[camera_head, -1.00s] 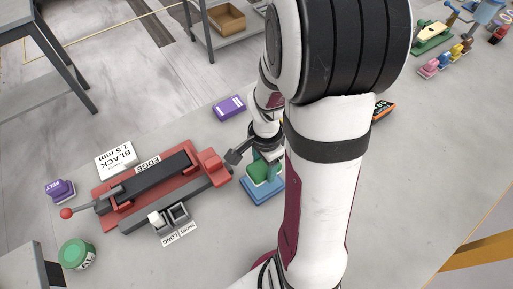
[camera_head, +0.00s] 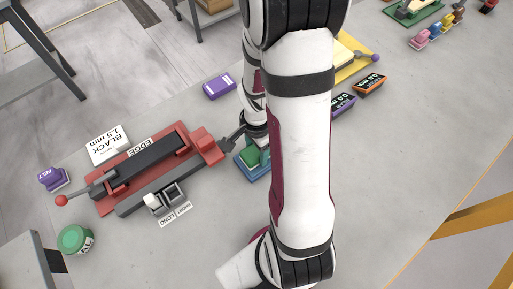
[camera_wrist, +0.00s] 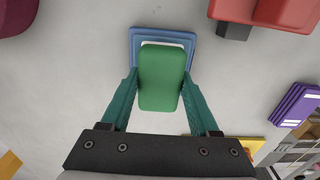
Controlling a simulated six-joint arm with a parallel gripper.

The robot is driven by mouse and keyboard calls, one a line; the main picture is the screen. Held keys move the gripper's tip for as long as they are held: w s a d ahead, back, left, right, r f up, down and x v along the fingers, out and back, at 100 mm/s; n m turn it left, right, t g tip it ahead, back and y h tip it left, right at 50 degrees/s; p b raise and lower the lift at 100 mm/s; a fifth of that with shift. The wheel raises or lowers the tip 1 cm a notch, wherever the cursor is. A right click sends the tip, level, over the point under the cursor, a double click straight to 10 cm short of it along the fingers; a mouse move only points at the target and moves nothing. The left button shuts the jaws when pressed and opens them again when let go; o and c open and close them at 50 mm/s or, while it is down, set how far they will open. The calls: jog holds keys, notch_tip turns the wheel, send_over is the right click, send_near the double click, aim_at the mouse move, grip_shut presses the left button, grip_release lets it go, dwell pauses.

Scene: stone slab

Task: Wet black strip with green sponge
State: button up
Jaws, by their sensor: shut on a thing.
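The black strip (camera_head: 152,162) lies in a red clamp fixture (camera_head: 205,147) with a red-knobbed lever, beside a card reading "BLACK 1.5 mm". My gripper (camera_wrist: 160,78) has its teal fingers closed on both sides of the green sponge (camera_wrist: 161,92). The sponge is over a blue tray (camera_wrist: 188,38) in the wrist view; I cannot tell whether it still touches the tray. In the head view the sponge (camera_head: 250,156) and tray (camera_head: 242,168) are right of the fixture, and my arm hides part of them.
A white-and-grey part (camera_head: 165,198) sits by the "SHORT/LONG" label at the fixture's front. A green jar (camera_head: 75,239) and a purple felt block (camera_head: 52,179) stand left. A purple box (camera_head: 219,86) lies behind. The slab's front is largely clear.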

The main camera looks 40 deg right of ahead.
aim_at(256, 149)
jog(key=shift+f, duration=0.6)
dwell(1.1)
jog(key=shift+r, duration=0.1)
jog(key=shift+r, duration=3.45)
